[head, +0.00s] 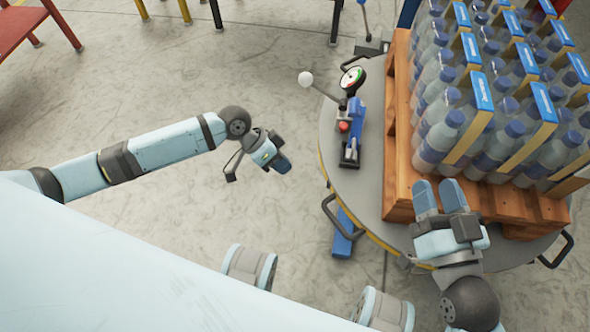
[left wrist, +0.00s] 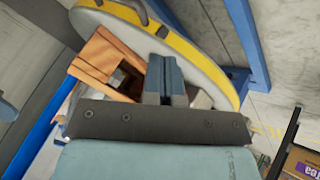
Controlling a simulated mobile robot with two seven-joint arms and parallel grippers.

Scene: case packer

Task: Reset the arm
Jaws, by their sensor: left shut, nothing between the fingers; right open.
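My left arm (head: 160,150) reaches out from the left over the bare floor. Its left gripper (head: 283,165) is shut and empty, left of the round turntable and apart from it. In the left wrist view the closed blue fingers (left wrist: 166,78) lie together, with nothing between them. My right gripper (head: 440,188) is open and empty, its two blue fingers pointing up the picture. It appears in front of the pallet's lower left part; whether it touches the pallet I cannot tell.
The grey turntable (head: 375,190) carries a wooden pallet (head: 398,150) loaded with bottle packs (head: 480,90). A blue tool with a round gauge (head: 353,120) stands on its left side. A black handle (head: 335,215) juts from the rim. Floor (head: 230,70) around my left arm is clear.

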